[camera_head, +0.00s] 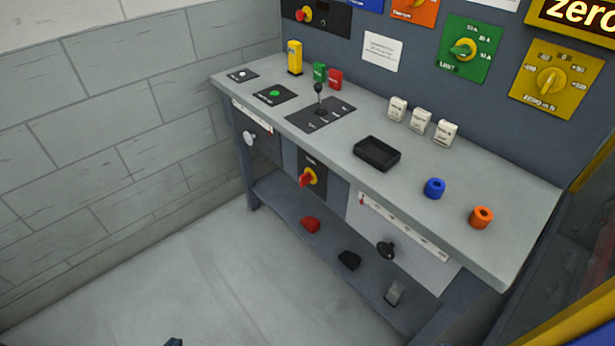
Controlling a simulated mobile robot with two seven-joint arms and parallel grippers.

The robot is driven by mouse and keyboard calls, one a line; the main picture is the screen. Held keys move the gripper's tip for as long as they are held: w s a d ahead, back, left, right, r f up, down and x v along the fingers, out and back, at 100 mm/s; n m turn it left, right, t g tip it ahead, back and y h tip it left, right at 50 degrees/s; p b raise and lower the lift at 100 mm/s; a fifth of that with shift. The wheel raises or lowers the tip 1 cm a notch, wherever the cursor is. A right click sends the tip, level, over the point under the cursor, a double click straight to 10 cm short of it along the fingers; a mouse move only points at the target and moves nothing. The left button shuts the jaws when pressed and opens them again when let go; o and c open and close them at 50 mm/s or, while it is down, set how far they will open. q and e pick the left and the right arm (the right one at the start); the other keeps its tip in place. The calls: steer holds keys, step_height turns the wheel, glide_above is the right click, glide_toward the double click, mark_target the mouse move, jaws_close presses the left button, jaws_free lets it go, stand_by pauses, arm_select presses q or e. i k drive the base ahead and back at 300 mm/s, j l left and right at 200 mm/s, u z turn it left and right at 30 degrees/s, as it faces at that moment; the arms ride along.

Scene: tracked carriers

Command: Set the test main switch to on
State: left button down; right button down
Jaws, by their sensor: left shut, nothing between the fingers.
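Two red-on-yellow rotary switches show, and their labels are too small to read, so I cannot tell which is the test main switch. One red-handled switch (308,178) sits on a dark plate on the bench's front, its handle tilted down to the left. The other red-handled switch (304,14) sits on a black box on the back panel at the top. Only a small dark tip of my left gripper (174,342) shows at the bottom edge, over the floor, shut and well away from both switches. My right gripper is not in view.
The grey bench (440,215) carries a black joystick (319,98), a black tray (377,153), and blue (434,188) and orange (481,217) rings. Pedals, including a red one (310,224), are below. A black knob (386,250) protrudes in front. The floor at left is clear.

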mark_target(305, 179)
steer(key=i+j+z, duration=0.35)
steer(key=j, duration=0.65)
steer(key=j+z, duration=0.35)
steer(key=j, duration=0.7)
steer(key=i+j+z, duration=0.1)
steer(key=j+z, duration=0.25)
steer(key=j, duration=0.75)
